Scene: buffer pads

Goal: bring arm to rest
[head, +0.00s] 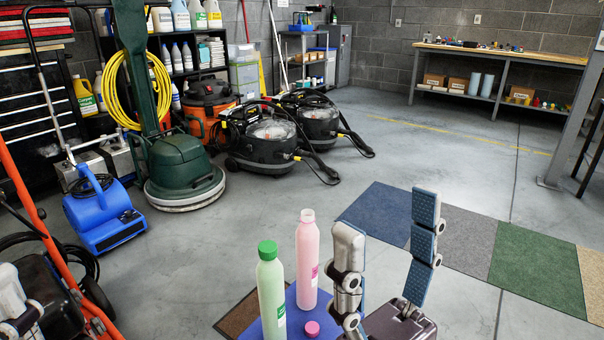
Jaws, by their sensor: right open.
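My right gripper (387,222) points up at the bottom centre-right, with its two padded fingers spread wide and nothing between them. It stands to the right of a pink bottle (307,262) and a light green bottle with a green cap (270,290). The pink bottle is upright and uncapped. A pink cap (311,329) lies in front of it on a blue surface (291,298). Part of my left gripper (16,300) shows at the bottom left edge; the frame cuts it off, so its opening cannot be seen.
Colored floor mats (462,235) lie behind my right gripper. A blue blower (104,215), a green floor machine (180,170) and black vacuums (265,135) stand at the left and back. A workbench (500,55) is at the back right. The middle floor is clear.

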